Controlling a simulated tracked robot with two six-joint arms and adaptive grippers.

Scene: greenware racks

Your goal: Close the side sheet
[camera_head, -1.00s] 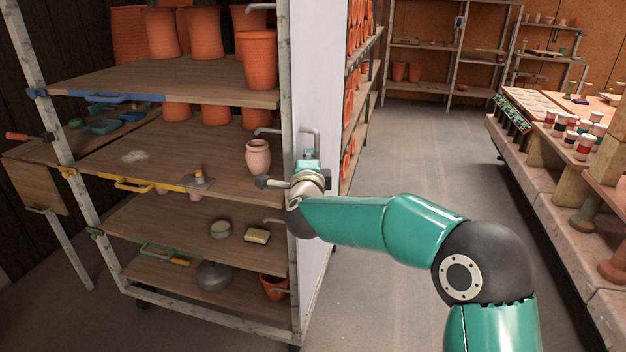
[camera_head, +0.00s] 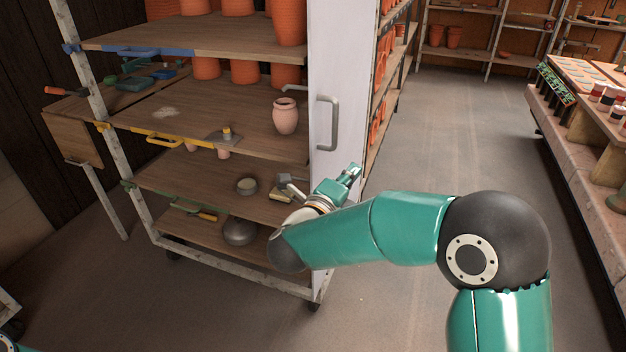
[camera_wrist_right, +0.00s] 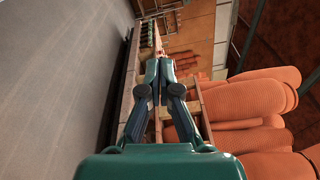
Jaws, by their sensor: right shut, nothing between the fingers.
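The side sheet (camera_head: 348,60) is a tall white panel at the right front edge of the shelf rack in the head view. Its grey bar handle (camera_head: 334,122) stands out from its face. My right gripper (camera_head: 354,170) is below and slightly right of this handle, clear of it, with its fingers shut and empty. My forearm and wrist hide the lower part of the sheet. The shut right gripper (camera_wrist_right: 160,62) also shows in the right wrist view, with nothing between its fingers. I cannot tell whether it touches the sheet. My left gripper is not in view.
The rack's wooden shelves (camera_head: 210,130) hold terracotta pots, a pink vase (camera_head: 286,116) and small tools. Orange pots (camera_wrist_right: 250,105) are close to the right gripper in the wrist view. A free concrete aisle (camera_head: 455,130) runs to the right, bordered by a workbench (camera_head: 570,155).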

